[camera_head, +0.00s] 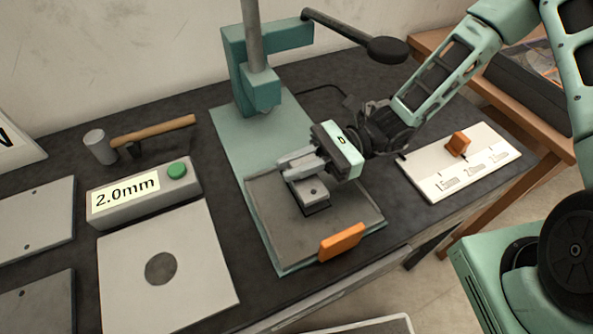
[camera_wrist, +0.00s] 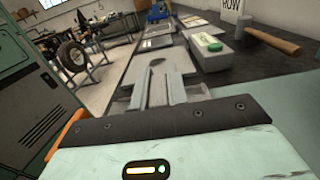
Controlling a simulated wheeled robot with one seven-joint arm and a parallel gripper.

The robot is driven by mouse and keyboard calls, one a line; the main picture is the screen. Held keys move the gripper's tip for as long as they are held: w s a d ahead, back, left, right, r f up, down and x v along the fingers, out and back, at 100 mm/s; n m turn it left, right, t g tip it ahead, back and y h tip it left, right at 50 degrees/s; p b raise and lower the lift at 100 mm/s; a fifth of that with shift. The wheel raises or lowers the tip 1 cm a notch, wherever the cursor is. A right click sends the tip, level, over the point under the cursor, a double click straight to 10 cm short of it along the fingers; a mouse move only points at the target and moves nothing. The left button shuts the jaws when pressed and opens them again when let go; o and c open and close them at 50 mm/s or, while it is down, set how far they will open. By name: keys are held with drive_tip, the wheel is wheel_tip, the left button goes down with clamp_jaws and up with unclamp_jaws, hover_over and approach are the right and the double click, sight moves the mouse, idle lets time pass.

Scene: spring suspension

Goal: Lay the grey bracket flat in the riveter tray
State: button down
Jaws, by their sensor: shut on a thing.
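The grey bracket (camera_head: 313,191), a small metal piece with a hole in its face, is at the middle of the riveter tray (camera_head: 270,222) in the head view. My gripper (camera_head: 296,166) is above the tray and shut on the bracket's upper part. The bracket's lower face looks about level, close over a dark outline on the tray floor. I cannot tell whether it touches the floor. In the wrist view my gripper's fingers (camera_wrist: 158,92) reach forward; the bracket is hard to make out there. The tray has an orange handle (camera_head: 342,241) at its front.
The green riveter press (camera_head: 262,88) with its black-knobbed lever (camera_head: 387,49) stands behind the tray. A box marked 2.0mm (camera_head: 145,193), a plate with a dark disc (camera_head: 165,235) and a hammer (camera_head: 150,133) lie left. A white board (camera_head: 458,165) with an orange block lies right.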

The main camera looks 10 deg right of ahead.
drive_tip(key=shift+f, duration=1.55)
drive_tip(key=shift+f, duration=0.15)
drive_tip(key=c, duration=1.4)
unclamp_jaws()
drive_tip(key=shift+o, duration=0.2)
drive_tip(key=shift+r, duration=0.2)
drive_tip(key=b+v, duration=0.2)
drive_tip(key=v, duration=1)
drive_tip(key=shift+b, duration=0.3)
